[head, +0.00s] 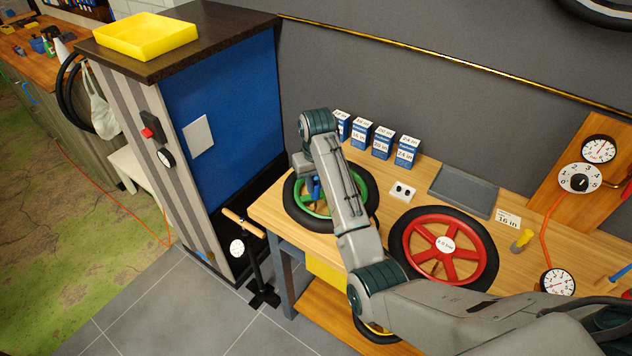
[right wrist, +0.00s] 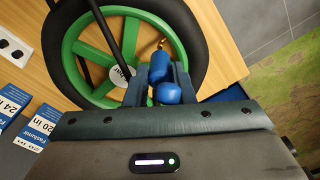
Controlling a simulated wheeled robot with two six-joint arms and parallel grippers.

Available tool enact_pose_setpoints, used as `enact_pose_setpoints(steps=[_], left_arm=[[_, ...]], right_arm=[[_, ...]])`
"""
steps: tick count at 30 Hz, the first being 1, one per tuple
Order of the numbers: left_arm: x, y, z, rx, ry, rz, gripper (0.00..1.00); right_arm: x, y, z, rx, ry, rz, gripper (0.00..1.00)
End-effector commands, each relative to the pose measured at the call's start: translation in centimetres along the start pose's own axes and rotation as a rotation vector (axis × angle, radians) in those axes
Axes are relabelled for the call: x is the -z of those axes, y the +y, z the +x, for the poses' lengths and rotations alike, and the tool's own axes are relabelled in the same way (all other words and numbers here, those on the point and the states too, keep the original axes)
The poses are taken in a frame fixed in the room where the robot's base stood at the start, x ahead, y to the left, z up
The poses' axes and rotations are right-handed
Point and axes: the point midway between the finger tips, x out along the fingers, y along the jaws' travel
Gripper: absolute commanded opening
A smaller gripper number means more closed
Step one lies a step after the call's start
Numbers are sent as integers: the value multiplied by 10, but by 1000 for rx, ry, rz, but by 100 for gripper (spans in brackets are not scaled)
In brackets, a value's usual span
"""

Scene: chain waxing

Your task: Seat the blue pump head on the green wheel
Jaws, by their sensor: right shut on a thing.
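The green wheel (head: 360,182) with its black tyre lies on the left end of the wooden bench. Its green rim (right wrist: 70,45) fills the upper left of the right wrist view. My right gripper (right wrist: 160,84) is shut on the blue pump head (right wrist: 160,66), which also shows as a small blue shape over the wheel in the head view (head: 315,188). A brass tip (right wrist: 161,44) shows at the pump head's far end, close to the rim's right side. I cannot tell whether it touches the wheel. My left gripper is not in view.
A red wheel (head: 416,232) lies right of the green one. Several blue boxes (head: 382,143) stand along the wall. A white two-hole block (head: 403,191) and a grey tray (head: 463,190) lie between. A floor pump (head: 250,250) stands before the blue cabinet (head: 225,120).

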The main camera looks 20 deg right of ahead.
Motion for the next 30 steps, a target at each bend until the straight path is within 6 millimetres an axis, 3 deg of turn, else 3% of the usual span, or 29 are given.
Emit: enact_pose_setpoints(steps=[30], left_arm=[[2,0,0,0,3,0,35]], right_arm=[[-1,0,15,0,0,0,0]])
